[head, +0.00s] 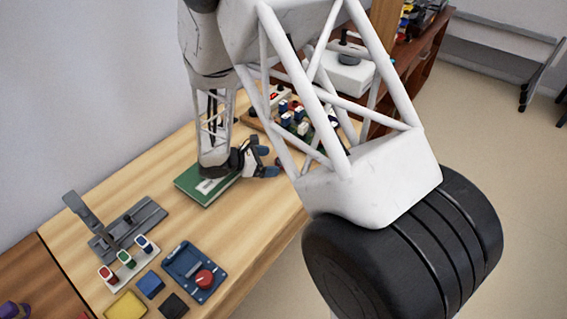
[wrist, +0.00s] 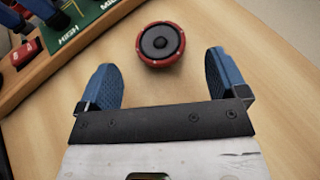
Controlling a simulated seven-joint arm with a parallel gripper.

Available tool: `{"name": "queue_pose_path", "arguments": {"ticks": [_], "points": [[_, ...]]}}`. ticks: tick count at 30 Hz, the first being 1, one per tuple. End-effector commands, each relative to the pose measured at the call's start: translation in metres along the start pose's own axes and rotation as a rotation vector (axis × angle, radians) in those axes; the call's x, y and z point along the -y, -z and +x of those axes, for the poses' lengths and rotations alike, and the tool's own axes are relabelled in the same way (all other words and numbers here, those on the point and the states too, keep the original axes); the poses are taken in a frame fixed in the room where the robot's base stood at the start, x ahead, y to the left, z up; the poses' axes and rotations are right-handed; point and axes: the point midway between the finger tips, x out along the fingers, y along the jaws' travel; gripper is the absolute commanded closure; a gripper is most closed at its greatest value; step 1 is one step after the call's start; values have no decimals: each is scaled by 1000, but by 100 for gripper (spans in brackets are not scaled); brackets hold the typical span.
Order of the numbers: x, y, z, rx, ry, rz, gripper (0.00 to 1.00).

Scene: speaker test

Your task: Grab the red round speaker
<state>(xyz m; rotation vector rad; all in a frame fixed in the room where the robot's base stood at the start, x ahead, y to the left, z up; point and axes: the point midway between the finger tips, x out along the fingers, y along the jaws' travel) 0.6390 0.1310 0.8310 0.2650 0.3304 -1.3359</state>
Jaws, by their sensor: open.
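The red round speaker (wrist: 160,44) lies on the wooden table in the wrist view, with a red rim and a dark cone. It is just beyond my gripper (wrist: 165,75), roughly centred between the two blue fingers. The fingers are spread open with bare table between them, and they appear apart from the speaker. In the head view my gripper (head: 268,162) is over the table near a green book; the speaker cannot be made out there, hidden behind my arm.
A wooden tray (wrist: 62,55) with a green board marked HIGH is left of the speaker. The green book (head: 207,186), a blue device with a red knob (head: 194,271), a grey lever plate (head: 128,230) and coloured blocks stand on the table (head: 257,228). Table right of the speaker is clear.

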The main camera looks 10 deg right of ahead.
Motion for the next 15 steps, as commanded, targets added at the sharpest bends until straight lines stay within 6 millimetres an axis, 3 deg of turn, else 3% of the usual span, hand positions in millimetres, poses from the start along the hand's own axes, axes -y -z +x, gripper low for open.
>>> {"name": "queue_pose_path", "arguments": {"ticks": [8,15], "points": [[0,0,1,0,0,0,8],[0,0,19,-1,2,1,8]]}}
